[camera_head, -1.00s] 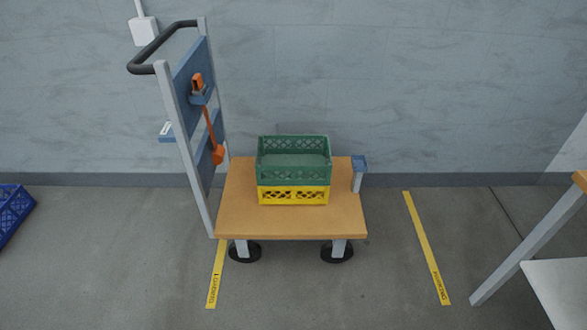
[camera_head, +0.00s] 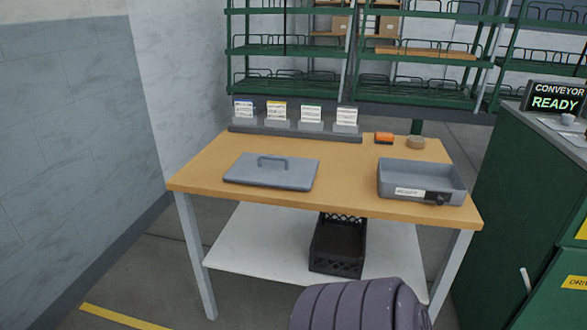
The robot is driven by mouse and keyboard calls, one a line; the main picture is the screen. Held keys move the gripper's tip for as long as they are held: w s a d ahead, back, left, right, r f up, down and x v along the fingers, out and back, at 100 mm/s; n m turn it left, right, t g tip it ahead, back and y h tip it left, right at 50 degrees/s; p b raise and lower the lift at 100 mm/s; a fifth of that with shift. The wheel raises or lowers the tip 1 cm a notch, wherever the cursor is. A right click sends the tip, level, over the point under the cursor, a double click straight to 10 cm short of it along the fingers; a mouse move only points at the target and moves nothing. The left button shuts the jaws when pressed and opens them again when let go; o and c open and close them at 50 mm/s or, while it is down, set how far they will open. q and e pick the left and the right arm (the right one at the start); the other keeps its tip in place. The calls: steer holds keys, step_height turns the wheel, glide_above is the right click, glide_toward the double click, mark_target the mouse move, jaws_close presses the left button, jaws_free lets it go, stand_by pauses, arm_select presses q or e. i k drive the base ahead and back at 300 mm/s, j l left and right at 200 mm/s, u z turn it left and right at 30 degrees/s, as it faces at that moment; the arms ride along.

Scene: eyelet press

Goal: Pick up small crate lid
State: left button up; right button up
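A flat grey lid (camera_head: 270,175) with a raised handle (camera_head: 272,161) on top lies on the left part of a wooden-topped table (camera_head: 350,205). A shallow grey crate (camera_head: 421,181) with a white label and a dark knob on its front stands open at the right of the same table, apart from the lid. Neither of my grippers is in view.
Card holders (camera_head: 296,126) line the table's back edge, with an orange item (camera_head: 384,138) and a tape roll (camera_head: 415,142) nearby. A black crate (camera_head: 338,246) sits on the lower shelf. Green racks (camera_head: 300,45) stand behind; a green conveyor cabinet (camera_head: 515,200) stands right.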

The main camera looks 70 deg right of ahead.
mark_target(270, 171)
steer(key=z, duration=2.15)
steer(key=u, duration=2.4)
steer(key=z, duration=2.4)
